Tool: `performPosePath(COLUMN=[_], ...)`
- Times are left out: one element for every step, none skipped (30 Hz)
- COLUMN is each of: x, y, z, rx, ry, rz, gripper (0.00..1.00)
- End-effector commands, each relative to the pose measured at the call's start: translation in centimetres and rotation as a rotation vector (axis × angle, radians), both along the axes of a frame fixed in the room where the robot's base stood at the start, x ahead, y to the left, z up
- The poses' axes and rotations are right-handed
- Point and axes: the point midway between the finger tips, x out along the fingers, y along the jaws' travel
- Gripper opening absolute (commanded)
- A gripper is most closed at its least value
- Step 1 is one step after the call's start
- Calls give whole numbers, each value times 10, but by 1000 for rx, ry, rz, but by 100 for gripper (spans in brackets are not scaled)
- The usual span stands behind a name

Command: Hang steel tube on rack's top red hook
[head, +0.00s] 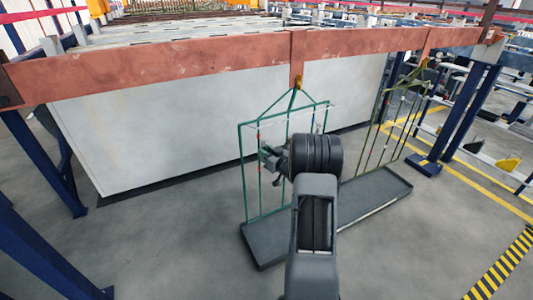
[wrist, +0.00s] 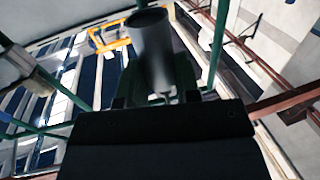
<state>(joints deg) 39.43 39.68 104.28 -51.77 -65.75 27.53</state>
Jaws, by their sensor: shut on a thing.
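The green rack (head: 243,170) hangs from the rust-red beam on a yellowish hook, its wire frame upright behind my arm. Small red hooks (head: 258,124) show near its top, too small to make out well. My gripper (head: 268,160) is in front of the rack's left half, below the top bar. In the wrist view, my gripper (wrist: 158,98) is shut on the grey steel tube (wrist: 152,45), whose round end points toward the top of the picture. In the head view I cannot clearly pick out the tube. My wrist hides the rack's middle and right part.
A second rack (head: 385,125) hangs to the right. A long dark tray (head: 362,203) lies on the floor under both racks. The rust-red beam (head: 200,62) crosses above, with a large white tank (head: 165,125) behind. Blue posts (head: 460,115) stand at the sides; the front floor is clear.

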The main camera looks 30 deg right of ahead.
Motion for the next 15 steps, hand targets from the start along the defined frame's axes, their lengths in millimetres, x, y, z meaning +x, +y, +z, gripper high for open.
performPosePath(x=[1, 1, 1, 1, 1, 1, 1, 1, 1, 1, 1, 1, 1, 1, 1], y=[0, 0, 0, 0, 0, 0, 0, 0, 0, 0, 0, 0, 0, 0, 0], z=[-1, -1, -1, -1, -1, -1, -1, -1, -1, -1, -1, -1, -1, -1, -1], rx=[0, 0, 0, 0, 0, 0, 0, 0, 0, 0, 0, 0, 0, 0, 0], ry=[-1, -1, -1, -1, -1, -1, -1, -1, -1, -1, -1, -1, -1, -1, -1], rz=[0, 0, 0, 0, 0, 0, 0, 0, 0, 0, 0, 0, 0, 0, 0], gripper=[2, 2, 2, 2, 2, 2, 2, 2, 2, 2, 2, 2, 2, 2, 33])
